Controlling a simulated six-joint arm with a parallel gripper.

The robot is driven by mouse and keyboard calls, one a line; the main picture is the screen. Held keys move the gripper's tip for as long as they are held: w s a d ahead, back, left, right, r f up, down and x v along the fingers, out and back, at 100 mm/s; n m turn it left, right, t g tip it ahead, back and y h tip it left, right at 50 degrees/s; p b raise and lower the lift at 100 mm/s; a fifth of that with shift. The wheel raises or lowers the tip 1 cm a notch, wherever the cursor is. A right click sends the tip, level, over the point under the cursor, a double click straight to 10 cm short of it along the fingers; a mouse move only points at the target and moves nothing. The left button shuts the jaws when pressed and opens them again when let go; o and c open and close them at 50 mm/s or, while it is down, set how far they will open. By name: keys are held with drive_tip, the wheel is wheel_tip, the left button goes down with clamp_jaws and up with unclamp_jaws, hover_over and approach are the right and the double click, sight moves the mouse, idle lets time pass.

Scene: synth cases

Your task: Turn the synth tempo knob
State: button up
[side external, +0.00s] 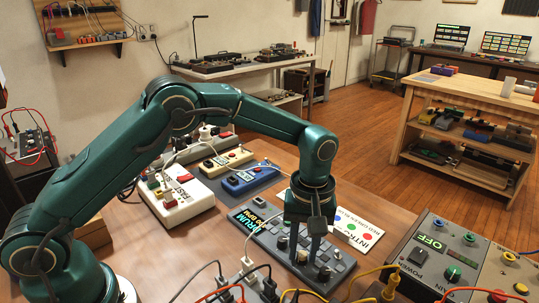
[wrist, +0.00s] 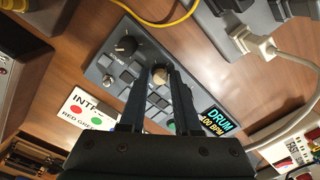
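The synth is a dark grey box (side external: 262,238) on the brown table, also in the wrist view (wrist: 104,66). Its display (side external: 256,219) reads "DRUM" and a BPM value; it shows at the right in the wrist view (wrist: 217,121). My gripper (side external: 304,262) points down over the synth. In the wrist view its two fingers (wrist: 160,72) are apart, with a tan-topped knob (wrist: 160,76) between their tips. Contact with that knob is unclear. A larger black knob (wrist: 125,46) stands just left of the fingers. Knob labels are too small to read.
A grey power box (side external: 440,255) with a green "OFF" display and cables stands right of the synth. A white card (side external: 355,228) lies behind it. Blue and cream pedals (side external: 250,180) stand further back. Plugs and cables (side external: 245,270) crowd the front.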

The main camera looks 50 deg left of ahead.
clamp_jaws()
drive_tip(key=shift+m, duration=0.3)
drive_tip(key=m, duration=0.5)
drive_tip(key=shift+m, duration=0.3)
drive_tip(key=m, duration=0.6)
drive_tip(key=shift+m, duration=0.4)
drive_tip(key=o, duration=0.5)
unclamp_jaws()
drive_tip(key=shift+o, duration=0.2)
